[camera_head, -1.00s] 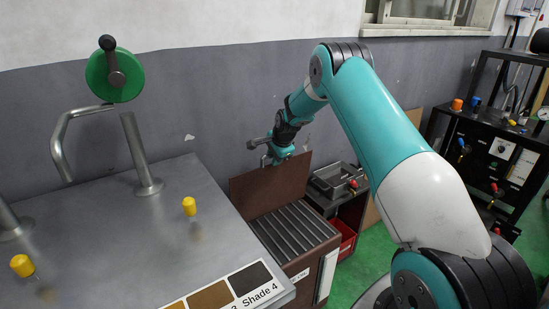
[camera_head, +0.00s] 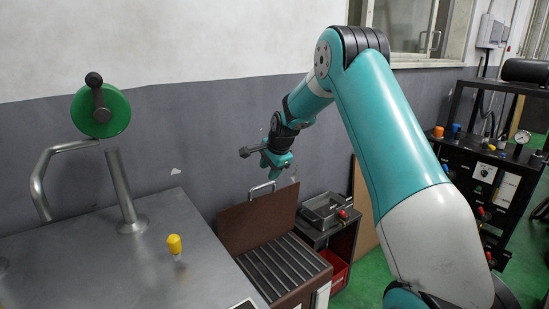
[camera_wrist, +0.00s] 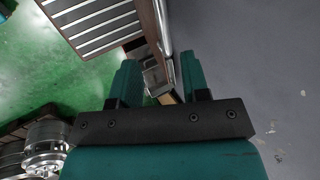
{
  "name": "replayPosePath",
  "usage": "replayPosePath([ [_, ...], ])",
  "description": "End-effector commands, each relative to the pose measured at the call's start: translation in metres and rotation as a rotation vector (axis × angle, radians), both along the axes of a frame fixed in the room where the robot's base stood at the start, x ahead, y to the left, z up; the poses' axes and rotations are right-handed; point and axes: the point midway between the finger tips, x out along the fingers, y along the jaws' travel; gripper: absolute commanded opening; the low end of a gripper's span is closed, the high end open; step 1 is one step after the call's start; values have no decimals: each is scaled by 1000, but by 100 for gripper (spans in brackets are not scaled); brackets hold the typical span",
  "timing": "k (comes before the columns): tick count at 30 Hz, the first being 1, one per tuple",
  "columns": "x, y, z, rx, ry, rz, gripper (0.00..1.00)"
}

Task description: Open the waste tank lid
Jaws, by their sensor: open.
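The brown waste tank lid (camera_head: 252,222) stands raised, nearly upright, at the back of the tank in the head view. Its metal handle (camera_head: 262,188) sticks up at its top edge. The tank (camera_head: 284,268) below shows its slatted grey top uncovered. My gripper (camera_head: 274,170) is open and empty, just above and to the right of the handle, apart from it as far as I can tell. In the wrist view the two teal fingers (camera_wrist: 158,75) are spread, and the lid (camera_wrist: 149,22) shows edge-on beyond them.
A metal tray (camera_head: 326,208) sits on a dark stand right of the tank, with a red bin (camera_head: 338,272) below. The grey wall (camera_head: 190,140) is close behind the lid. A steel table (camera_head: 110,265) with a yellow knob (camera_head: 174,244) stands at left.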

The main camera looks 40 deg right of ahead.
Motion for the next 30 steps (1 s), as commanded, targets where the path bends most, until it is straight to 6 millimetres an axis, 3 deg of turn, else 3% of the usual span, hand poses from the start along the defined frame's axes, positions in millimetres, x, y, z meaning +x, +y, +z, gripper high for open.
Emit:
replayPosePath([
  [3, -11, 0, 25, -1, -2, 0, 42],
  [10, -24, 1, 50, 0, 0, 0, 42],
  [30, -26, 3, 55, 0, 1, 7, 42],
])
